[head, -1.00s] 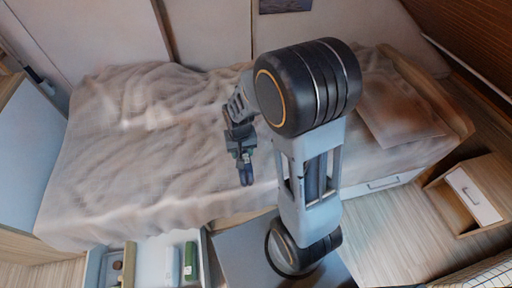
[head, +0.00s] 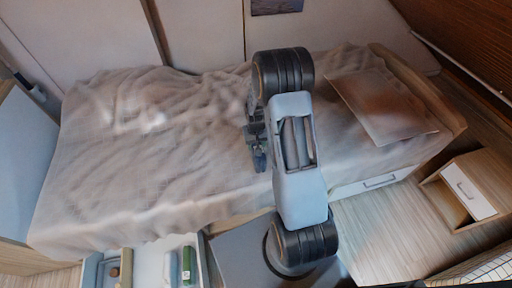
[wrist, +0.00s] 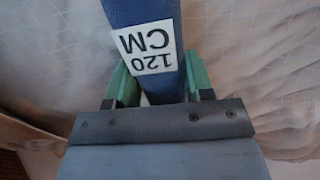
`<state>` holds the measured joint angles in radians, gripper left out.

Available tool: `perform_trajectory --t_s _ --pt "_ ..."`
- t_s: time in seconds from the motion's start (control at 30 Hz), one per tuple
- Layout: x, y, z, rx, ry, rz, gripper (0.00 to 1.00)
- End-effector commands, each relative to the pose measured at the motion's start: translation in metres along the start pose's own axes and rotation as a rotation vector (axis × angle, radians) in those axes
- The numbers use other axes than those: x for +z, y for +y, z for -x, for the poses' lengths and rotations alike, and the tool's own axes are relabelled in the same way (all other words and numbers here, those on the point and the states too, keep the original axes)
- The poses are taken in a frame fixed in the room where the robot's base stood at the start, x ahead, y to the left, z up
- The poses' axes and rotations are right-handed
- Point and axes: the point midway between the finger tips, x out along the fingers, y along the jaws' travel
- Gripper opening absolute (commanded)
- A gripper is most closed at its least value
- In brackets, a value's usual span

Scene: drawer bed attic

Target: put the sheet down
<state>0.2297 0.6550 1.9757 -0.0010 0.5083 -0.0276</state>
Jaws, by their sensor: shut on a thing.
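The sheet (wrist: 142,15) shows in the wrist view as a dark blue roll or fold with a white label reading "120 CM". My gripper (wrist: 160,92) is shut on it, with a green finger on each side. In the head view my gripper (head: 257,150) hangs over the front half of the bed, partly hidden behind my arm. The blue end of the sheet (head: 259,162) points toward the bed's front edge. The bed (head: 130,180) has a rumpled beige cover. I cannot tell how high the sheet is above it.
An open drawer (head: 150,262) at the lower left holds several items, including a green one (head: 188,264). A flat pillow (head: 378,105) lies at the bed's right end. A small nightstand (head: 468,188) stands at right. The left half of the bed is clear.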

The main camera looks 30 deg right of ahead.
Motion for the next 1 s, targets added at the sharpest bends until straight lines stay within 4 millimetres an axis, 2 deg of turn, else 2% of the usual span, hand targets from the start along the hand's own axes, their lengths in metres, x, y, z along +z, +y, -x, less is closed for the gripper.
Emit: perform_trajectory --t_s 0.1,0.2,0.67,0.7,0.93,1.0 --pt "0.002 -0.001 -0.016 0.0 -0.005 0.001 0.0" --pt "0.001 -0.001 -0.022 0.0 -0.002 0.001 0.0" --pt "0.001 -0.001 -0.029 0.0 -0.001 0.001 0.0" --pt "0.001 -0.001 -0.028 0.0 -0.002 0.001 0.51" --pt "0.001 -0.001 -0.027 0.0 -0.002 0.001 0.73" --pt "0.001 -0.001 -0.027 0.0 -0.002 0.001 0.73"
